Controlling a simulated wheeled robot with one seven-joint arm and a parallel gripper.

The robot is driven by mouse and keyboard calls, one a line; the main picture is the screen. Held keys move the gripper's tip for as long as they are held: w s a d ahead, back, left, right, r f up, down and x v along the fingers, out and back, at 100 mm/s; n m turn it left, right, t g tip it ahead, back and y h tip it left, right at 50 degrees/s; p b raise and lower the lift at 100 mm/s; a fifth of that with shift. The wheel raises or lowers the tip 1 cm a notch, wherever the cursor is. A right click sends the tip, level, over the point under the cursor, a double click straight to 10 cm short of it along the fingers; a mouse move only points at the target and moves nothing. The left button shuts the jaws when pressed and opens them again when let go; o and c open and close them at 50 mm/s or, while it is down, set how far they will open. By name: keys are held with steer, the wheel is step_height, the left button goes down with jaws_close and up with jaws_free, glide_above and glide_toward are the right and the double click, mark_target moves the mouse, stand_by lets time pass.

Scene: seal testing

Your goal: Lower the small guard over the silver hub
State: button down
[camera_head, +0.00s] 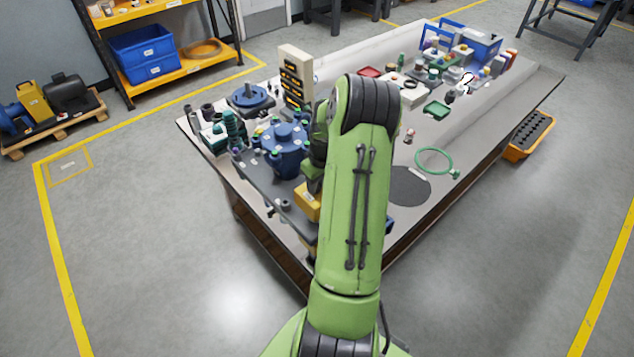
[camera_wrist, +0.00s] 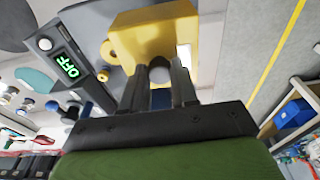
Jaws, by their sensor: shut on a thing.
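A yellow block-like cover, which I take to be the small guard (camera_wrist: 150,30), fills the top middle of the wrist view. Part of it also shows in the head view (camera_head: 307,203), just left of my green arm. My gripper (camera_wrist: 160,75) has its two dark fingers on either side of a rounded grey knob in front of the yellow body, shut on it. In the head view the fingers are hidden behind my arm. I cannot make out the silver hub in either view. Whether the guard touches anything beneath it cannot be told.
A blue bolted housing (camera_head: 287,150) stands beside the arm. A green ring (camera_head: 436,160) and a dark disc (camera_head: 409,186) lie on the right of the table (camera_head: 460,200).

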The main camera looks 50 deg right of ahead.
steer(key=shift+f+b, duration=0.95)
steer(key=shift+f, duration=0.25)
steer(key=shift+f+b, duration=0.6)
steer(key=shift+f, duration=0.05)
steer(key=shift+f+b, duration=0.95)
steer(key=shift+f, duration=0.1)
stand_by(0.9)
steer(key=c, duration=0.8)
jaws_free()
step_height(320, 180, up, 9)
steer(key=p, duration=0.6)
steer(key=shift+r+p, duration=0.2)
steer(key=shift+p, duration=0.15)
steer(key=shift+f, duration=0.15)
